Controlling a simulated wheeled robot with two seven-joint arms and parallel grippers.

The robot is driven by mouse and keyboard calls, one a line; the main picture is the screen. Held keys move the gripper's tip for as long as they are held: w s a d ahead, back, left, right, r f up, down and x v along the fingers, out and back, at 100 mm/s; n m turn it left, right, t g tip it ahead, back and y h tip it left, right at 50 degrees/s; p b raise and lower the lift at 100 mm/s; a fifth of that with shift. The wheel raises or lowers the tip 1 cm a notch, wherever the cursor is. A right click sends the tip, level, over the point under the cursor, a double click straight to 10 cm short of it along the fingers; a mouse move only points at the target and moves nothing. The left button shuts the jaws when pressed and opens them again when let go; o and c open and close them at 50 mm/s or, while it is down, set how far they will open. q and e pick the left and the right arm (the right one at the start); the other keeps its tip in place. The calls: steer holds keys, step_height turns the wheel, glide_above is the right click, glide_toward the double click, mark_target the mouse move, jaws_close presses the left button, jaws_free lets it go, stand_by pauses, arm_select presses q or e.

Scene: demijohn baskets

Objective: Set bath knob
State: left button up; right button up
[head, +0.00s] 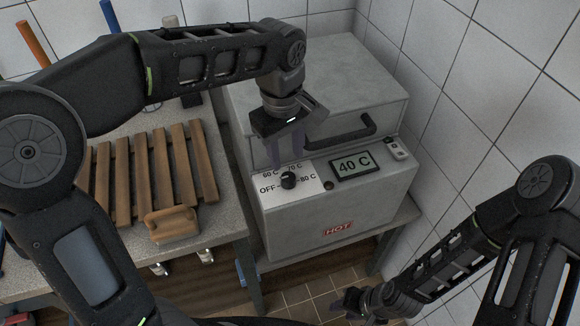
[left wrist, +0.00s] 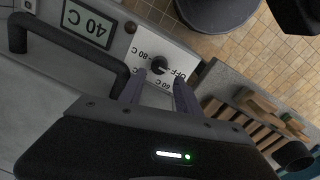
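The bath knob (head: 288,180) is a small black dial on a white plate on the front of the grey bath. Its plate is marked OFF, 60 C, 70 C and 80 C. I cannot make out clearly where the knob points. The display (head: 353,165) beside it reads 40 C. My left gripper (head: 287,158) is just above and behind the knob, pointing down. In the left wrist view the knob (left wrist: 159,65) lies just beyond the two parted fingertips, and nothing is between them. My right gripper (head: 352,301) is low at the front right, its fingers unclear.
The bath's lid (head: 320,85) is closed, with a black handle (head: 345,132) close to my left gripper. A small switch box (head: 397,149) is right of the display. A wooden slatted rack (head: 155,165) and a wooden-handled block (head: 172,224) are on the left counter. Tiled walls stand behind and right.

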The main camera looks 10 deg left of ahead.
mark_target(288, 177)
arm_select(q)
steer(key=shift+w+d+f+p, duration=0.1)
steer(key=shift+f+p, duration=0.1)
steer(key=shift+f, duration=1.8)
steer(key=shift+w+f+p, duration=0.1)
steer(key=shift+f+p, duration=0.05)
steer(key=shift+f, duration=1.8)
jaws_close()
